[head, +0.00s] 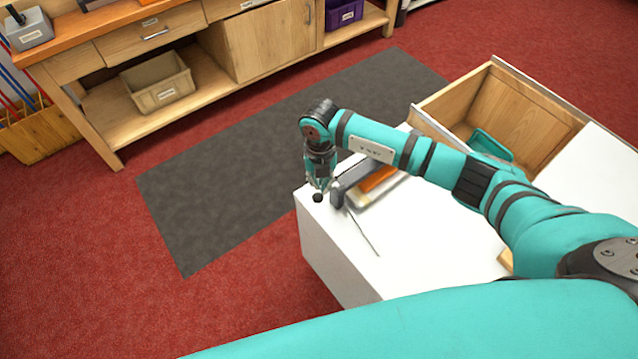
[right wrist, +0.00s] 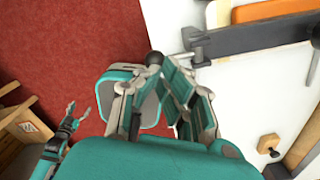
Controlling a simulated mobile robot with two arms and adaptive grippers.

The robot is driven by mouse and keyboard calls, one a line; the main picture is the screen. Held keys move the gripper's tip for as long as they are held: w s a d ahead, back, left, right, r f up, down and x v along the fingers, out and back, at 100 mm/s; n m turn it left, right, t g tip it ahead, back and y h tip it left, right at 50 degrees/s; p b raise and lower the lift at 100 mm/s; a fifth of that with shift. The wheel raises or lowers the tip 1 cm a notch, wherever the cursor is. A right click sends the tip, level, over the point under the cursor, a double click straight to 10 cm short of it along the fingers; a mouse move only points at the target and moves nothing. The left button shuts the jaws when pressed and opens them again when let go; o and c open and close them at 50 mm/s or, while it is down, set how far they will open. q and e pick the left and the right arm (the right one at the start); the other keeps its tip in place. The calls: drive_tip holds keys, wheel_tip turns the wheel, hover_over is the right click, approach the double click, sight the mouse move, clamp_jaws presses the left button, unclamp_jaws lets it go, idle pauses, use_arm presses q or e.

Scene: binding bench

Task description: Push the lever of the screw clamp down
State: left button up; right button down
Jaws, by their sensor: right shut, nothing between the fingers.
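The screw clamp (head: 338,196) is a dark grey bar with a jaw at the near left corner of the white bench top, beside an orange piece (head: 380,179). Its lever ends in a black ball knob (head: 317,198); in the right wrist view the knob (right wrist: 154,58) sits on a short metal rod from the clamp (right wrist: 200,47). My right gripper (head: 318,184) is shut and empty, pointing down with its fingertips just above the knob. Whether they touch it I cannot tell. My left gripper (right wrist: 79,116) shows small in the right wrist view, fingers apart, away from the clamp.
An open wooden drawer (head: 530,105) stands behind my right arm, with a teal item inside. A thin rod (head: 362,232) lies on the white bench top (head: 420,245). A wooden workbench (head: 270,45) with bins stands across the floor. The floor left of the bench is clear.

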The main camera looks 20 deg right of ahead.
wheel_tip(320, 180, up, 9)
drive_tip(key=p, duration=0.6)
drive_tip(key=shift+f, duration=0.1)
idle(1.1)
